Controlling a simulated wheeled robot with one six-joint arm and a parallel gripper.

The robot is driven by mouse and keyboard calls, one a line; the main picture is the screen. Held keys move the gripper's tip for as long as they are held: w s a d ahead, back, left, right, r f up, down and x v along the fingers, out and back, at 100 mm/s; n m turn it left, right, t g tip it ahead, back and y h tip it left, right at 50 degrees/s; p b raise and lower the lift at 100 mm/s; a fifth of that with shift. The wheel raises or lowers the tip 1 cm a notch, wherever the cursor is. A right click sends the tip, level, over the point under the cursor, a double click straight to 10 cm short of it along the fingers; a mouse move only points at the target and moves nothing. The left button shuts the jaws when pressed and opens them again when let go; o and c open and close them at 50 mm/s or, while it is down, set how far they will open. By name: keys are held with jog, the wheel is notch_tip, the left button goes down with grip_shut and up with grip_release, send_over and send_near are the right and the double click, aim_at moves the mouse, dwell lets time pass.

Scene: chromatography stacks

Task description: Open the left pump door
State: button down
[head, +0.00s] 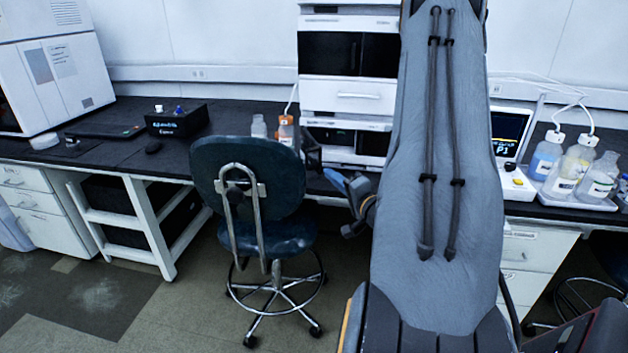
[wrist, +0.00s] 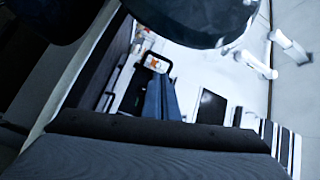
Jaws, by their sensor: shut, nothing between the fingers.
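A white chromatography stack (head: 346,103) stands on the dark bench in the middle of the head view, partly hidden by my arm. Its upper module has a dark front with a left panel (head: 325,53) and a right panel (head: 378,54). Lower down is another dark front panel (head: 330,136). These panels look closed; I cannot tell which one is the left pump door. My gripper (head: 311,151) is shut and empty, near the lower left corner of the stack. I cannot tell whether it touches the stack. The wrist view is tilted, and no door is clearly readable there.
A dark blue chair (head: 246,185) stands before the bench, left of my gripper. An orange-capped bottle (head: 286,130) and a clear bottle (head: 259,127) stand left of the stack. A tray (head: 575,200) with bottles is at the right. Floor at the lower left is clear.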

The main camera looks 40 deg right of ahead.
aim_at(317, 165)
jog(key=w+m, duration=0.1)
jog(key=w, duration=0.1)
jog(key=w+m, duration=0.1)
jog(key=w, duration=0.2)
jog(key=w+m+b, duration=0.1)
jog(key=w, duration=0.2)
jog(key=shift+w+d+f+m, duration=0.1)
jog(key=shift+w+d+m, duration=0.1)
jog(key=shift+d+m, duration=0.2)
jog(key=shift+a, duration=0.1)
